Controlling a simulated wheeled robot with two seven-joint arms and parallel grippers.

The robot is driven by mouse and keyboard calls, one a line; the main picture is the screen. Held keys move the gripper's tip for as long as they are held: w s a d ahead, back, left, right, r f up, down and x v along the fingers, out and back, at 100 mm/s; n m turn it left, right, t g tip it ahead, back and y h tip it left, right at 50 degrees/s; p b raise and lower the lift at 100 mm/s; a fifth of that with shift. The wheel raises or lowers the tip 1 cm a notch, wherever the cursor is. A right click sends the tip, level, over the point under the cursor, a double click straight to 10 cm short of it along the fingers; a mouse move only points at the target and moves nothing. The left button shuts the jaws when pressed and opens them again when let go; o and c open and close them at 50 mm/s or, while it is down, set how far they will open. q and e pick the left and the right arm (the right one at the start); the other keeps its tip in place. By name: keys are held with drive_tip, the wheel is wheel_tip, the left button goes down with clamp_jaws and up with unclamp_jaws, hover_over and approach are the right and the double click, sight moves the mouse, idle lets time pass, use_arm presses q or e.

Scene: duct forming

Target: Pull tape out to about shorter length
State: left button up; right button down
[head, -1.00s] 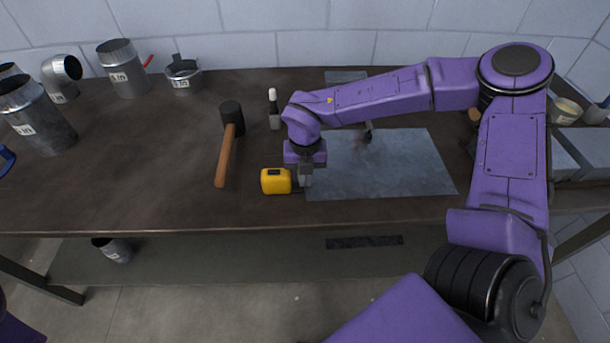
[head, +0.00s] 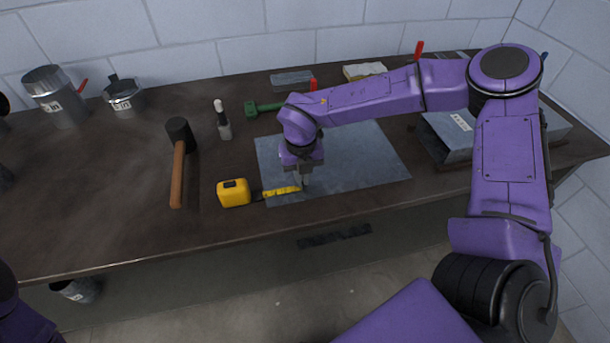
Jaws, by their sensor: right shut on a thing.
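A yellow tape measure (head: 234,193) sits on the bench near its front edge. A short length of yellow tape (head: 281,192) runs out of it to the right, over the left front part of the grey sheet metal (head: 362,160). My right gripper (head: 305,184) is shut at the tape's free end, at the front of the sheet. The fingertips are small and partly merge with the tape end. My left gripper is not in view; only a dark purple part of mine shows at the lower left.
A mallet (head: 177,165) lies left of the tape measure. A marker-like bottle (head: 222,120) and a green tool (head: 262,108) lie behind. Metal ducts (head: 55,97) stand at the back left, and a rectangular duct (head: 446,136) lies at right. The bench front left is clear.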

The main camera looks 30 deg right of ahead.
drive_tip(key=c, duration=1.3)
unclamp_jaws()
drive_tip(key=shift+d, duration=0.15)
drive_tip(key=shift+o, duration=0.2)
wheel_tip(320, 180, up, 10)
drive_tip(key=b, duration=0.1)
drive_tip(key=shift+r, duration=0.25)
